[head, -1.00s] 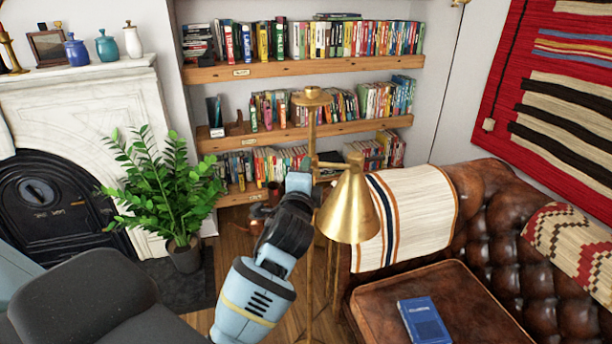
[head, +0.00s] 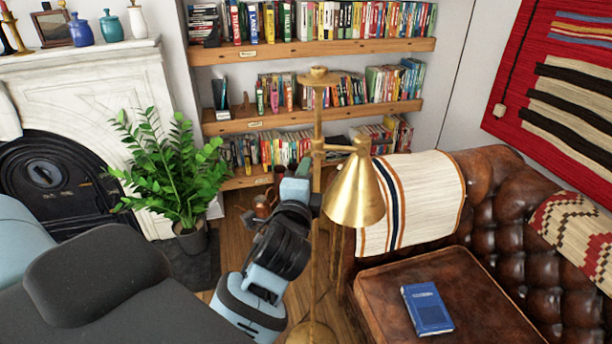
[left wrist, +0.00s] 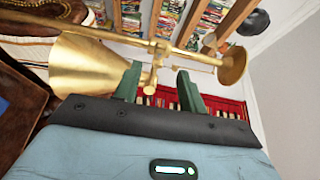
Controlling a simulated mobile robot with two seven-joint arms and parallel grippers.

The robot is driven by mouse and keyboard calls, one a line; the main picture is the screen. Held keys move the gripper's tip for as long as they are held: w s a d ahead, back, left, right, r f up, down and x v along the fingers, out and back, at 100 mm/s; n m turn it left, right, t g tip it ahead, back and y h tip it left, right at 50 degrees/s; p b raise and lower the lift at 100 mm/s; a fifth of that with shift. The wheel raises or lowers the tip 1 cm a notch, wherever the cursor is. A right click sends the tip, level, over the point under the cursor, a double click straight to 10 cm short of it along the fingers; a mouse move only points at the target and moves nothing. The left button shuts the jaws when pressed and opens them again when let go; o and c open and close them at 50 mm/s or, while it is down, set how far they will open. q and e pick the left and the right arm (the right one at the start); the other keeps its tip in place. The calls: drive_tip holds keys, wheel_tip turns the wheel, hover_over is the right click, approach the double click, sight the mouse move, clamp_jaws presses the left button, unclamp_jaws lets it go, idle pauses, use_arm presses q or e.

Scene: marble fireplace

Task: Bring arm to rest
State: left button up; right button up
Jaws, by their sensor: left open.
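My left gripper (head: 298,190) is raised in front of the brass floor lamp (head: 356,198), just left of its pole and shade in the head view. In the left wrist view its two green fingers (left wrist: 158,88) stand apart with nothing held between them. The lamp (left wrist: 90,65) lies across that view just beyond the fingers, with its joint showing between them. Whether the fingers touch the lamp cannot be told. My right gripper is in neither view.
A brown leather sofa (head: 512,232) and an ottoman with a blue book (head: 427,308) are at the right. A potted plant (head: 172,165) and a white fireplace (head: 95,95) are at the left. A bookshelf (head: 320,47) stands behind.

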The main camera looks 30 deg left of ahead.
use_arm(q)
drive_tip(key=s+d+f+n+g+h, duration=0.1)
drive_tip(key=s+d+f+h, duration=0.15)
drive_tip(key=f, duration=0.55)
drive_tip(key=s+d+f+n+g+h, duration=0.15)
drive_tip(key=s+f, duration=0.25)
drive_tip(key=f, duration=0.4)
drive_tip(key=s+d+f+n+g+h, duration=0.1)
drive_tip(key=s+d+f+n+h, duration=0.15)
drive_tip(key=f, duration=0.55)
drive_tip(key=s+d+f+n+g+h, duration=0.1)
drive_tip(key=s+d+f+n+g, duration=0.1)
drive_tip(key=s+f, duration=0.5)
drive_tip(key=s+d+f+n+g+h, duration=0.1)
drive_tip(key=s+f+n, duration=0.3)
drive_tip(key=s, duration=0.7)
wheel_tip(320, 180, down, 3)
drive_tip(key=shift+s+d+r+g, duration=0.1)
drive_tip(key=shift+s+d+g, duration=0.2)
drive_tip(key=shift+d, duration=0.5)
